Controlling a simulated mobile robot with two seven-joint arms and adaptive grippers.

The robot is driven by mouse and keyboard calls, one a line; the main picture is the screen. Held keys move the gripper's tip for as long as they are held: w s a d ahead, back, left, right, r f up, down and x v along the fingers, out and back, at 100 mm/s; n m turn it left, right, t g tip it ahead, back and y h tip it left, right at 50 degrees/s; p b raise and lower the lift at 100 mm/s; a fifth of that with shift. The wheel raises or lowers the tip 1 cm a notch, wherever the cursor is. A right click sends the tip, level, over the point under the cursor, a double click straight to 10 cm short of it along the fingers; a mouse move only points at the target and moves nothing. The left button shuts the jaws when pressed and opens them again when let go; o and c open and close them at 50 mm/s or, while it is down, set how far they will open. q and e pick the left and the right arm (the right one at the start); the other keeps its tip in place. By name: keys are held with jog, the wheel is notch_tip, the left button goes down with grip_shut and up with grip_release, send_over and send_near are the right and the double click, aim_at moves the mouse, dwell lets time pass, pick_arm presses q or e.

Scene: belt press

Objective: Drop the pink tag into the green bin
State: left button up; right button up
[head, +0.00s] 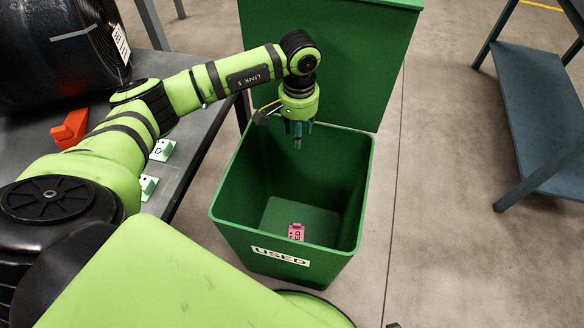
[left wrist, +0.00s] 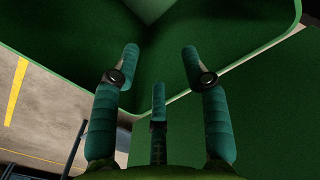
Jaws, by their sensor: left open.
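The pink tag (head: 296,232) lies inside the green bin (head: 233,230), on its floor near the front wall, with dark lettering on its face. The bin is open, with a raised green lid behind it and a "USED" label on its front. My left gripper (head: 298,146) is over the bin's opening, pointing down, open and empty. In the left wrist view its teal fingers (left wrist: 160,75) stand apart with nothing between them, and green bin walls (left wrist: 230,35) show around them. The tag does not show in the left wrist view. My right gripper is not in view.
A dark table (head: 185,150) at the left holds a red-orange block (head: 70,130), light green tagged pieces (head: 162,150) and a large black roll (head: 55,50). A blue shelf stand (head: 540,110) is at the right. The concrete floor between bin and stand is clear.

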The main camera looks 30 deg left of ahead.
pick_arm(q)
notch_tip(320, 180, up, 11)
jog(key=shift+r, duration=0.15)
dwell(0.5)
